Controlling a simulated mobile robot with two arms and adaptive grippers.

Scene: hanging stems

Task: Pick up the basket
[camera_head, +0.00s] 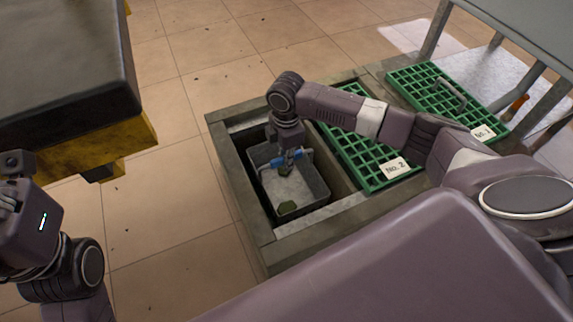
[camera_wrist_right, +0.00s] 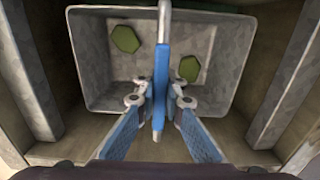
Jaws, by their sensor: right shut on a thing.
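The basket is a grey metal bin (camera_head: 316,180) with a blue handle across it. It sits in the open left bay of a framed pit, and two green hexagonal patches show on its floor. My right gripper (camera_head: 288,160) reaches down over the basket. In the right wrist view, the basket (camera_wrist_right: 92,60) lies below and its blue handle (camera_wrist_right: 161,70) runs between the blue-padded fingers of my right gripper (camera_wrist_right: 160,103), which is shut on the handle. My left arm shows at the left edge of the head view; its fingers cannot be made out.
Green gratings labelled No. 2 (camera_head: 358,150) and No. 1 (camera_head: 440,95) lie right of the bay. A dark-topped yellow block (camera_head: 75,150) stands at left, a metal table (camera_head: 525,30) at right. Tiled floor between is clear.

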